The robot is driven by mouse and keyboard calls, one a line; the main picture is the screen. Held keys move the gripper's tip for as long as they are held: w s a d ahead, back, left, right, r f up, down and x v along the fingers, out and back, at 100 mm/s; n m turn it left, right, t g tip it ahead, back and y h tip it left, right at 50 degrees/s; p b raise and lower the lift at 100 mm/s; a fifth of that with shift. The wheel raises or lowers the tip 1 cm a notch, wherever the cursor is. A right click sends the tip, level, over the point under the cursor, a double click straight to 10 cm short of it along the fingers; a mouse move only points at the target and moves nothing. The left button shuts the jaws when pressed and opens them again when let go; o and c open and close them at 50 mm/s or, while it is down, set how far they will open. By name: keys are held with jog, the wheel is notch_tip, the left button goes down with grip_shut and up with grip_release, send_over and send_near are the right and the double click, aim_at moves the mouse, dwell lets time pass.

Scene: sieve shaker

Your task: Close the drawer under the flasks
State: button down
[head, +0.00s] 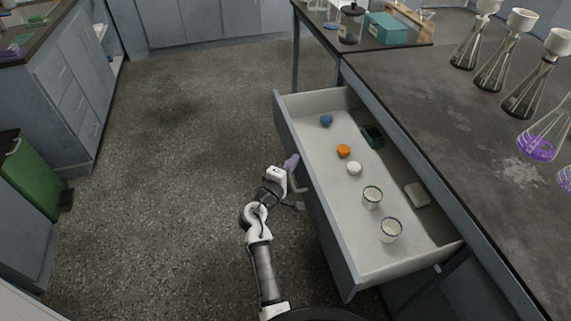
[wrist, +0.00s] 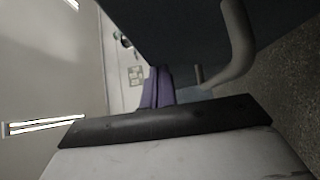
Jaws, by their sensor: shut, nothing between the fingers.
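The drawer (head: 316,180) is pulled out from under the dark bench top at the right of the head view. Its grey-blue front shows at its left side, and its handle (wrist: 235,50) shows in the wrist view as a curved grey bar. Several flasks (head: 527,90) stand on the bench top above, some with purple liquid. My gripper (head: 292,162) is beside the outer face of the drawer front, near its middle. Its purple fingers (wrist: 157,88) are together and empty, beside the handle. I cannot tell whether they touch the drawer front.
Inside the drawer are a blue cap (head: 326,120), an orange cap (head: 343,150), a white cap (head: 354,168), two cups (head: 390,230) and a dark green box (head: 373,136). The floor (head: 160,180) left of my arm is clear. A green bin (head: 28,172) stands far left.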

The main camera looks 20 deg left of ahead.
jog(key=w+d+p, duration=0.2)
jog(key=w+d, duration=0.6)
jog(key=d, duration=0.4)
jog(key=w+d+p, duration=0.1)
jog(key=w+d, duration=0.7)
jog(key=d, duration=0.4)
jog(key=shift+w+d+p, duration=0.25)
jog(key=shift+d+p, duration=0.1)
jog(key=shift+d, duration=0.05)
jog(key=shift+d+r, duration=0.2)
jog(key=shift+a, duration=0.1)
jog(key=s+a+b, duration=0.1)
jog(key=s+a, duration=0.5)
jog(key=s, duration=0.6)
jog(key=shift+f, duration=0.2)
jog(key=shift+a, duration=0.1)
